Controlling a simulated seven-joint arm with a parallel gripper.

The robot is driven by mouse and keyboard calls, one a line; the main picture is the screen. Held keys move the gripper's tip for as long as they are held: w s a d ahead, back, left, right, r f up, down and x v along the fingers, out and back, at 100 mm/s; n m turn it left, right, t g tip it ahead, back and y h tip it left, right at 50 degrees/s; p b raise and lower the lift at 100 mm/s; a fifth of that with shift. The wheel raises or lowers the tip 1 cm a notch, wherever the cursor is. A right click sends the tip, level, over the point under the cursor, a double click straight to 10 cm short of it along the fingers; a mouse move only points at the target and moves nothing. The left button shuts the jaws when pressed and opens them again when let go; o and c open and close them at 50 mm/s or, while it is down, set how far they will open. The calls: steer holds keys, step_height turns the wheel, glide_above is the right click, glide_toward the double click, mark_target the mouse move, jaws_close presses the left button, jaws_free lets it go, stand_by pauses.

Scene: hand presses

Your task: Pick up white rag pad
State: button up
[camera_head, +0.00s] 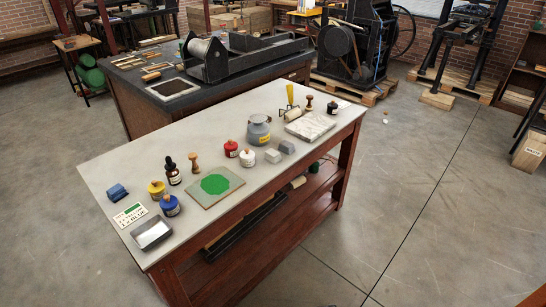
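A dark grey tray (137,240) sits at the near left corner of the pale-topped table (105,170). A flat white pad (153,233) lies in it; it looks like the white rag pad, but its texture is too small to make out. A blue block-like pad (118,192) lies farther back near the left edge. My gripper is not in view, so its state and distance from the pad are hidden.
Beside the tray stand a blue jar (171,206), a yellow jar (157,190) and a label card (130,215).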

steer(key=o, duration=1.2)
